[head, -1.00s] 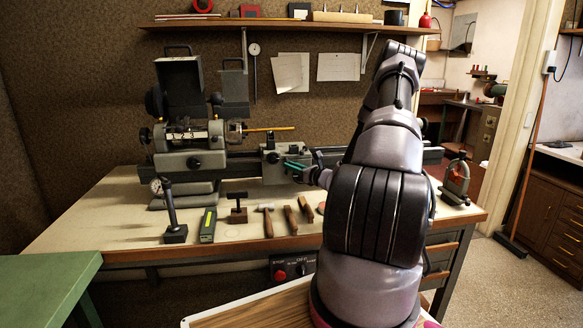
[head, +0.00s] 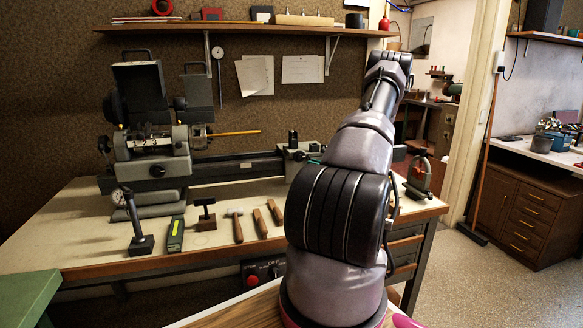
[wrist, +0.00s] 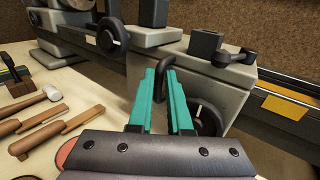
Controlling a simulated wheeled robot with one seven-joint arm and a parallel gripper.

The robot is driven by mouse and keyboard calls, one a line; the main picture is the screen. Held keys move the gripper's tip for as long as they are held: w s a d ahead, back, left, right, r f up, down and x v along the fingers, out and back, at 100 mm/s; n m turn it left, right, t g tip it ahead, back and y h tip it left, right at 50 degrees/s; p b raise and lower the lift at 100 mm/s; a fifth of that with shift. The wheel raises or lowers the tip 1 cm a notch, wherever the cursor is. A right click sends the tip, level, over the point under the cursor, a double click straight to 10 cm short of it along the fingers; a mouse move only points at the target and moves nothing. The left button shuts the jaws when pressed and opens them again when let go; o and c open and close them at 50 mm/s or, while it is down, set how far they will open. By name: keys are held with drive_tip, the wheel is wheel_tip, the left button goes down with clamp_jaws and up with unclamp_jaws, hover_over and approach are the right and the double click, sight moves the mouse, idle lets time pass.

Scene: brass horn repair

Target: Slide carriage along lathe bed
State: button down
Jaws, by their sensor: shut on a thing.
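The lathe carriage (head: 293,158) is a grey block on the long dark lathe bed (head: 228,171), right of the headstock. My arm hides its right part in the head view. In the wrist view the carriage (wrist: 203,77) fills the middle, with a dark handwheel (wrist: 208,121) low on its front. My gripper (wrist: 163,80) has teal fingers and is shut on the black bent handle (wrist: 168,66) at the front of the carriage. In the head view my arm mostly hides the gripper.
The headstock (head: 152,164) stands at the bed's left end. A dial stand (head: 138,238), hammer (head: 235,226) and other hand tools lie along the bench front. A red-and-dark device (head: 419,174) stands at the bench's right end. A shelf (head: 230,26) hangs above.

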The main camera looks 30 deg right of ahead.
drive_tip(key=s+d, duration=0.2)
drive_tip(key=d, duration=0.7)
drive_tip(key=shift+s+d, duration=0.15)
drive_tip(key=shift+s, duration=0.2)
drive_tip(key=shift+r, duration=0.1)
drive_tip(key=c, duration=0.9)
unclamp_jaws()
drive_tip(key=v, duration=1)
drive_tip(key=shift+s, duration=0.4)
